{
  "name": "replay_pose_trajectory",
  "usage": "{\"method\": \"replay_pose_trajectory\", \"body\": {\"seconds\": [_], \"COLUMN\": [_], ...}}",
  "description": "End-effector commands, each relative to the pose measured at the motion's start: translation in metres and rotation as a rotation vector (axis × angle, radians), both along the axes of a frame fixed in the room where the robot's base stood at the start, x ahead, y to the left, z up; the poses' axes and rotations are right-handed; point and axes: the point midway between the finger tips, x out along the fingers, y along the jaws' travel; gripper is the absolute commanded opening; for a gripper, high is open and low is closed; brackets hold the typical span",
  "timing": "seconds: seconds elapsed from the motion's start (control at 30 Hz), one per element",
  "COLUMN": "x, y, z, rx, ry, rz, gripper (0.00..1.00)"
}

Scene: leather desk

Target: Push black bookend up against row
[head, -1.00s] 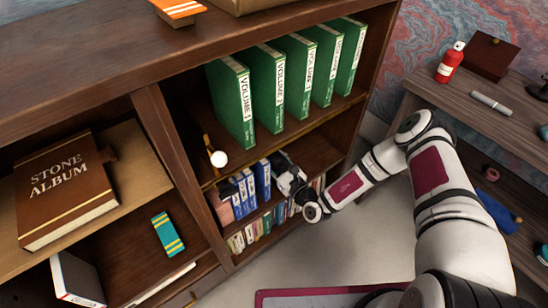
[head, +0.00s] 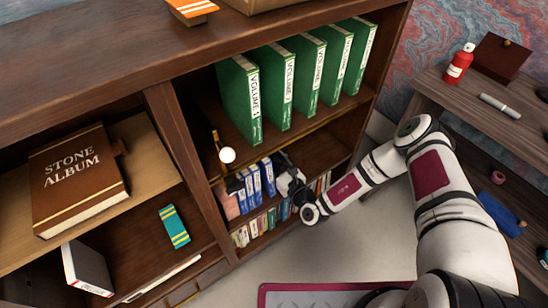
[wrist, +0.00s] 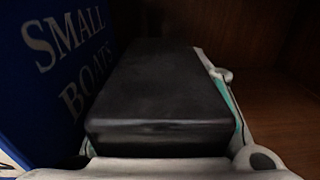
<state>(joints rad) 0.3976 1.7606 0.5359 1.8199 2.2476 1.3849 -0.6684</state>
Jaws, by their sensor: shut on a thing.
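The black bookend (wrist: 165,90) fills the middle of the wrist view as a dark block. My gripper (wrist: 165,160) is shut on it, with pale finger parts showing along its near end and right side. A blue book (wrist: 55,75) lettered "SMALL BOATS" stands close along the bookend's left side. I cannot tell whether they touch. In the head view, my gripper (head: 288,185) is in the middle shelf bay, just right of the row of blue books (head: 256,181). The bookend is mostly hidden there by my gripper.
Green volumes (head: 285,85) stand on the shelf above. Smaller books (head: 252,228) line the shelf below. A pink object (head: 229,205) sits left of the blue row. In the wrist view, bare wooden shelf (wrist: 275,100) lies to the bookend's right.

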Motion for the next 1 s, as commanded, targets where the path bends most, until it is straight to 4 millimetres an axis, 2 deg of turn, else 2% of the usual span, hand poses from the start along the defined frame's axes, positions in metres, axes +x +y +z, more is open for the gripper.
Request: {"method": "replay_pose_trajectory", "body": {"seconds": [0.77, 0.8, 0.87, 0.9, 1.0], "x": [-0.0096, -0.0096, -0.0096, -0.0096, -0.0092], "y": [0.0122, 0.0122, 0.0122, 0.0122, 0.0120], "z": [-0.0008, -0.0008, -0.0008, -0.0007, -0.0005], "rx": [0.001, 0.001, 0.001, 0.001, 0.001], "ry": [0.004, 0.004, 0.004, 0.003, 0.003], "rz": [0.005, 0.005, 0.005, 0.004, 0.004], "gripper": [0.00, 0.48, 0.61, 0.64, 0.64]}}
